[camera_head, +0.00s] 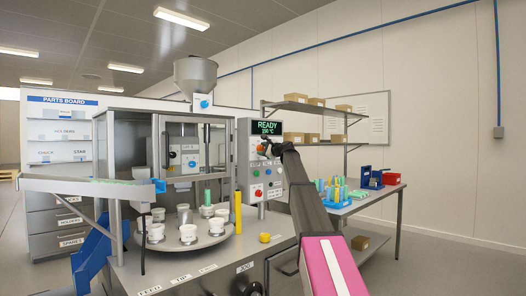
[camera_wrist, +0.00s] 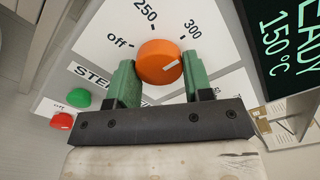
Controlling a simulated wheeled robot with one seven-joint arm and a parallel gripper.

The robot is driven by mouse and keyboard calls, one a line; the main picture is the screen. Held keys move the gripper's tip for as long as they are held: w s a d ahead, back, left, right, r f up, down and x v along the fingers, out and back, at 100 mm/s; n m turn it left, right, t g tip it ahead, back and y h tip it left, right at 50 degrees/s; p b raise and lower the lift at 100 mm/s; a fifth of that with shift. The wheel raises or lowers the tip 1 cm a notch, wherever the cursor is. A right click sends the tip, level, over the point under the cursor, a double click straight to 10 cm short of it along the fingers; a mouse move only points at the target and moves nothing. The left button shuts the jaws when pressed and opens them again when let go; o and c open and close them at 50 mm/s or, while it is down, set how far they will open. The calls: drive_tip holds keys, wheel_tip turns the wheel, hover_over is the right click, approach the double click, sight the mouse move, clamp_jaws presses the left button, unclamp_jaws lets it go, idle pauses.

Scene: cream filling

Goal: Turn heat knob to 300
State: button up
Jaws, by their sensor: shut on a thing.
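The orange heat knob (camera_wrist: 160,62) sits on a white panel (camera_wrist: 100,20) in the wrist view, with "off", "250" and "300" printed around it. Its white pointer mark lies on its right side, directed toward the right finger, below the "300" print. The green fingers of my gripper (camera_wrist: 155,83) stand one on each side of the knob and are shut on it. In the head view my gripper (camera_head: 266,147) is against the control panel (camera_head: 244,172) and mostly hides the knob. The display (camera_head: 267,127) reads "READY"; it also shows in the wrist view (camera_wrist: 287,45), reading 150 °C.
A green button (camera_wrist: 79,98) and a red button (camera_wrist: 62,121) lie left of the knob in the wrist view. A round table with white cups (camera_head: 188,234) stands left of the panel. A bench with colored items (camera_head: 345,207) stands to the right.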

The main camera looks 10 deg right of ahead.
drive_tip(key=o, duration=0.9)
drive_tip(key=v, duration=1)
drive_tip(key=shift+s+d, duration=0.25)
drive_tip(key=shift+s, duration=0.05)
